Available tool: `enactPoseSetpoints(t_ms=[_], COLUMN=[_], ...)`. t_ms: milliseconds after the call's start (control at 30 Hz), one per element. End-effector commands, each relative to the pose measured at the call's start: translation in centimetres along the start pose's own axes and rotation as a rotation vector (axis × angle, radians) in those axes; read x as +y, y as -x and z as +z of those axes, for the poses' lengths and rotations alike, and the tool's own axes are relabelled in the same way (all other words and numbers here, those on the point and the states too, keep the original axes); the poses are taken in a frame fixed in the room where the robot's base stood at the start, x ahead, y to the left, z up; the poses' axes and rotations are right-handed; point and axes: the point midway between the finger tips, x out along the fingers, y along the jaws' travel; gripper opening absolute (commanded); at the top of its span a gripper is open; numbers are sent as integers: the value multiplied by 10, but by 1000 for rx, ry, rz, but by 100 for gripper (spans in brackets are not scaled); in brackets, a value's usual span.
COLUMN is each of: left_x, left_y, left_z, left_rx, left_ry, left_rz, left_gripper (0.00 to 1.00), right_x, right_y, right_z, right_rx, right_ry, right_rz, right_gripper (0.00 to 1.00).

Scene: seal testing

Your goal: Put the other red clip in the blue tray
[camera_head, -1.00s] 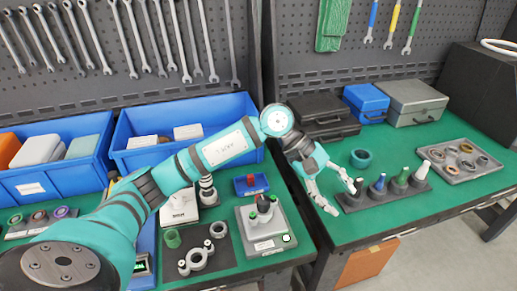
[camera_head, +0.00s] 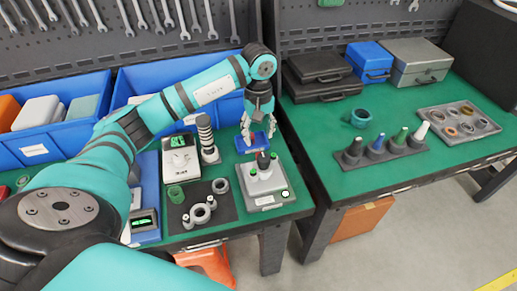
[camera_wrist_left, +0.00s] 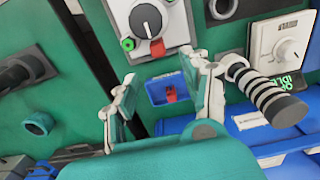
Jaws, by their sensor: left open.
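The small blue tray (camera_head: 266,147) lies on the green bench behind the grey test device (camera_head: 264,184). In the left wrist view the tray (camera_wrist_left: 154,91) has one red clip (camera_wrist_left: 169,94) inside. Another red clip (camera_wrist_left: 157,48) shows at the tray-facing side of the device's black knob (camera_wrist_left: 146,20); whether it touches the device is unclear. My left gripper (camera_head: 256,140) is open, pointing down over the tray, and partly hides it. In the left wrist view its fingers (camera_wrist_left: 165,75) are spread on either side of the tray, with nothing between them. My right gripper is not seen.
A black-and-white ringed cylinder (camera_head: 207,140) and a white dial box (camera_head: 180,157) stand left of the tray. A dark mat (camera_head: 222,210) with rings lies in front. Blue bins (camera_head: 60,140) stand behind. A rack of cones (camera_head: 385,150) stands on the right bench.

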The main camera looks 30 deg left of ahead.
Motion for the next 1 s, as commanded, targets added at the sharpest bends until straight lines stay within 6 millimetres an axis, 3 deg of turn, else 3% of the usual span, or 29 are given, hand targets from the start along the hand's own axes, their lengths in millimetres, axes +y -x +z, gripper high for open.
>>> enactPoseSetpoints(t_ms=[200,400,600,867,1000], left_x=[0,0,0,0,0], left_y=[-43,-73,-87,-88,-88], left_z=[1,1,0,0,0], left_rx=[-4,-3,-2,0,0], left_ry=[1,1,0,0,0], left_rz=[-2,0,1,1,1], left_gripper=[48,48,48,48,34], right_x=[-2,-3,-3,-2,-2], right_y=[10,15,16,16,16], right_z=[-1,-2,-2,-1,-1], right_rx=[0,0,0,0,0], right_ry=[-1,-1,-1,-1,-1], right_rz=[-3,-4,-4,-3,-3], right_gripper=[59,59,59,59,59])
